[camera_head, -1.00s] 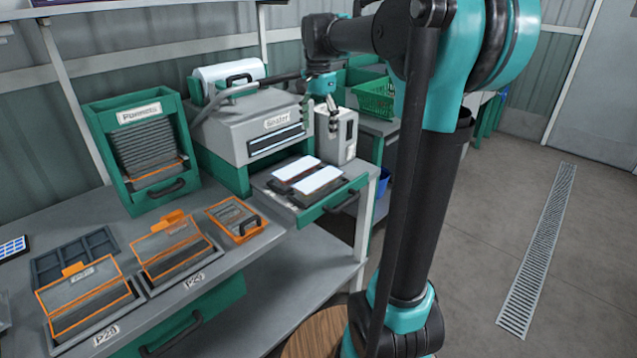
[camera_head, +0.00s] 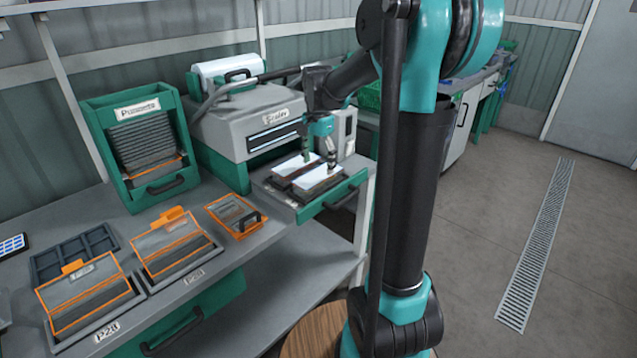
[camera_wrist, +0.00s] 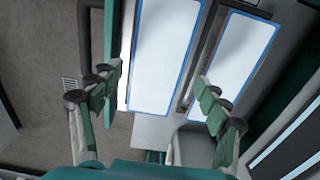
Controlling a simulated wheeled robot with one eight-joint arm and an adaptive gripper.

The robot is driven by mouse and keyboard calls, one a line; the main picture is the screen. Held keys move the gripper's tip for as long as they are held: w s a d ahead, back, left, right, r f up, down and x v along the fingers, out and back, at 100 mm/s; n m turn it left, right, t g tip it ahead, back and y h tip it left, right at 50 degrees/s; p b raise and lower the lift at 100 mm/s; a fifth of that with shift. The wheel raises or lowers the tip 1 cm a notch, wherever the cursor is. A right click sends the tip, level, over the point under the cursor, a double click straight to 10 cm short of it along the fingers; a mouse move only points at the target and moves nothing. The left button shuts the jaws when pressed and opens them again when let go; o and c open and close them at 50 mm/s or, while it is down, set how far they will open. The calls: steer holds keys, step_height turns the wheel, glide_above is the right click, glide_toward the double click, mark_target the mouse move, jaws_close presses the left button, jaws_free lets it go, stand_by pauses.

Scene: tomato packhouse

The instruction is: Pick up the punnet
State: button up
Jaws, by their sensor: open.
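Two punnets with white film tops lie side by side in the sealer's pulled-out green drawer (camera_head: 338,197). The front punnet (camera_head: 320,184) is nearer the drawer handle, and the rear punnet (camera_head: 291,168) is nearer the sealer. My gripper (camera_head: 319,161) is over the drawer, pointing down, fingers apart and empty. In the wrist view the front punnet's blue-edged white top (camera_wrist: 165,55) lies between the fingers of my gripper (camera_wrist: 157,85). The right finger overlaps the gap and the edge of the rear punnet (camera_wrist: 237,58). I cannot tell whether the fingers touch a punnet.
The grey sealer (camera_head: 245,115) stands right behind the drawer. A green punnet rack (camera_head: 112,150), orange-framed trays (camera_head: 175,243) and a dark compartment tray (camera_head: 75,255) are on the bench to the left. The floor (camera_head: 480,240) at right is clear.

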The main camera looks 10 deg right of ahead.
mark_target(318, 176)
steer(key=f, duration=0.4)
steer(key=shift+s+f, duration=0.1)
steer(key=shift+s, duration=0.1)
steer(key=c, duration=1)
steer(key=shift+c, duration=0.2)
